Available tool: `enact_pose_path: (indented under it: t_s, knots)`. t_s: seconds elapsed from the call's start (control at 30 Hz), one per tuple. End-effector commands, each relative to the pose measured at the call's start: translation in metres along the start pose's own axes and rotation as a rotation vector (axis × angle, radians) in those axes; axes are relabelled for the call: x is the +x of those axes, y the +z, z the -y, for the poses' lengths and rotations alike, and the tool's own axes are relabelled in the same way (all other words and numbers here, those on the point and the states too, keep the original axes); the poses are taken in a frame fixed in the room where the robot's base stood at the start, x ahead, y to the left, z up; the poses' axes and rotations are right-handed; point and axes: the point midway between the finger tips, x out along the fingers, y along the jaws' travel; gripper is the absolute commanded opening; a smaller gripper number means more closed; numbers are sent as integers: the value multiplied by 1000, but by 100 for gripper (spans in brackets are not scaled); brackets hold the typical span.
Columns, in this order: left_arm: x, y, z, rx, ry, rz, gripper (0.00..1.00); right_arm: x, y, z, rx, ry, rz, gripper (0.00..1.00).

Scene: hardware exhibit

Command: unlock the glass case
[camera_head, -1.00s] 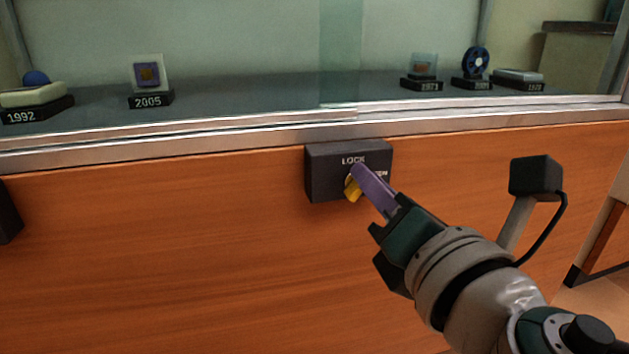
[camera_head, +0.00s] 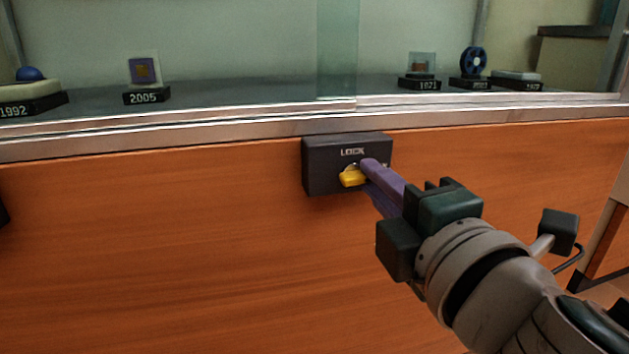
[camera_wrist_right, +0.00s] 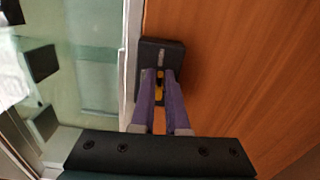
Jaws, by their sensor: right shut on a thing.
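The glass case (camera_head: 220,40) has a metal bottom rail above an orange wooden front. A dark lock box (camera_head: 320,172) marked "LOCK" sits on the wood just under the rail. A yellow key (camera_head: 352,177) is at the face of the lock box, its bow turned nearly level. My right gripper (camera_head: 367,178) has purple fingers and is shut on the key, reaching in from the lower right. In the right wrist view the yellow key (camera_wrist_right: 159,90) shows between the two fingers, in front of the lock box (camera_wrist_right: 175,50). My left gripper is not in view.
Behind the glass stand small exhibits, among them a chip labelled 2005 (camera_head: 145,72), a blue reel (camera_head: 473,62) and a blue ball piece (camera_head: 30,75).

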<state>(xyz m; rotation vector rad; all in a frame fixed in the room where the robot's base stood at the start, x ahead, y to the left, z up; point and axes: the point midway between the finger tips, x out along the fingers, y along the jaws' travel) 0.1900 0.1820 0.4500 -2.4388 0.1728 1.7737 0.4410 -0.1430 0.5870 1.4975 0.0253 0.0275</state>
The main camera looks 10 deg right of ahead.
Motion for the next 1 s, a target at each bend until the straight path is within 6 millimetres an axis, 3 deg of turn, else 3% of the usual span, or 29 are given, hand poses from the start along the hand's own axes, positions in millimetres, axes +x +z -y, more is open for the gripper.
enact_pose_path:
  t_s: [0.73, 0.77, 1.0]
  knots:
    - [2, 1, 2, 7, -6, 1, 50, 0, 0, 1, 91, 0, 0, 0]
    - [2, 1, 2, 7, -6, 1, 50, 0, 0, 1, 91, -1, 0, 14]
    - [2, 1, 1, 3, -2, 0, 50, 0, 0, 1, 90, 0, 0, 40]
